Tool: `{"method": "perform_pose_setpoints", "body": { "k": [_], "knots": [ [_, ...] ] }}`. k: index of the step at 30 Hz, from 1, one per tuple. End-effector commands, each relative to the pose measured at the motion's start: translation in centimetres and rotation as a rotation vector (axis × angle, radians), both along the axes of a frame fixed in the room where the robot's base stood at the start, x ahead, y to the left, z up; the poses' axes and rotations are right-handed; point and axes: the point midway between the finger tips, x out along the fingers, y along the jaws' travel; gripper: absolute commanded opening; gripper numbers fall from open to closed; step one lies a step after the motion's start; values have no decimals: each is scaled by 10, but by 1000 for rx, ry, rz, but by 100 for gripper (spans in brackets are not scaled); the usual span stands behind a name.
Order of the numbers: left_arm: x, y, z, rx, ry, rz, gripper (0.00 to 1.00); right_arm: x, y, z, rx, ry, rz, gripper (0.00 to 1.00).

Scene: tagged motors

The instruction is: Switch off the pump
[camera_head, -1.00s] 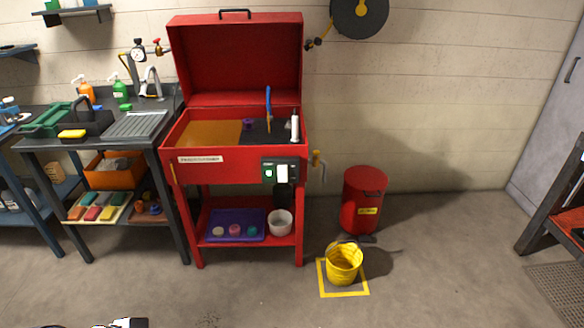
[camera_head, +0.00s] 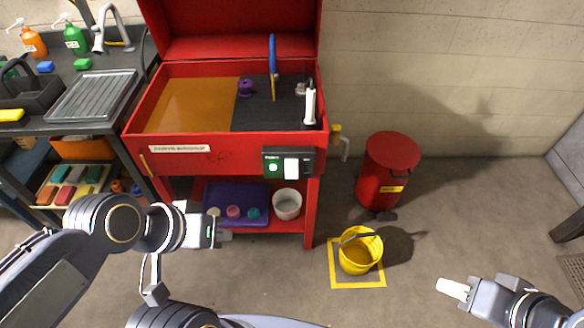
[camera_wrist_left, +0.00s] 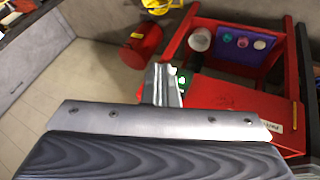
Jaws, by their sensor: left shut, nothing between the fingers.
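The red parts washer (camera_head: 225,148) stands open, with its lid up. On its front right is a black switch box (camera_head: 287,163) with a green part on the left and a white plate on the right. My left gripper (camera_head: 226,235) is shut and empty, below and left of the switch box, in front of the lower shelf. In the left wrist view, its closed fingers (camera_wrist_left: 162,85) partly cover the switch box, whose green part (camera_wrist_left: 182,80) shows just beside them. My right gripper (camera_head: 452,288) is low at the right, away from the washer; its finger gap is unclear.
A yellow bucket (camera_head: 360,252) stands on a yellow floor square, right of the washer. A red bin (camera_head: 386,172) is behind it. A yellow-handled drain tap (camera_head: 338,140) sticks out near the switch box. A white tub (camera_head: 287,203) and purple tray (camera_head: 246,192) sit on the shelf.

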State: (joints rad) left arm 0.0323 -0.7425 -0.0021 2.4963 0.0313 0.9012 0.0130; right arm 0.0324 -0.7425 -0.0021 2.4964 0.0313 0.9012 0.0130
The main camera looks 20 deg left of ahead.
Motion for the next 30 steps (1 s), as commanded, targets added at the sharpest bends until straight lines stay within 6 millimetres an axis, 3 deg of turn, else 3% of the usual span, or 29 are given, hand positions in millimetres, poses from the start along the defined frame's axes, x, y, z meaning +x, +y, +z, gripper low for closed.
{"method": "perform_pose_setpoints", "body": {
  "k": [9, 14, 19, 22, 25, 29, 30],
  "knots": [
    [0, -1, -1, -4, 3, 3, 0, 0, 0, -1, 0, 0, 0, 36],
    [2, -18, -24, -182, 149, 114, 0, 0, 0, -18, 0, 0, 0, 36],
    [22, -66, -67, -710, 640, 528, 0, 0, 0, -62, 0, 0, 0, 36],
    [56, -85, -89, -1080, 1038, 878, 0, 0, 0, -91, 0, 0, 0, 36],
    [104, -83, -115, -1429, 1442, 1233, 0, 0, 0, -117, 0, 0, 0, 36],
    [166, -54, -165, -1837, 1916, 1623, 0, 0, 0, -145, 0, 0, 0, 36],
    [181, -42, -183, 1762, -1843, -1552, 0, 0, 0, -152, 0, 0, 0, 36]
  ]
}}
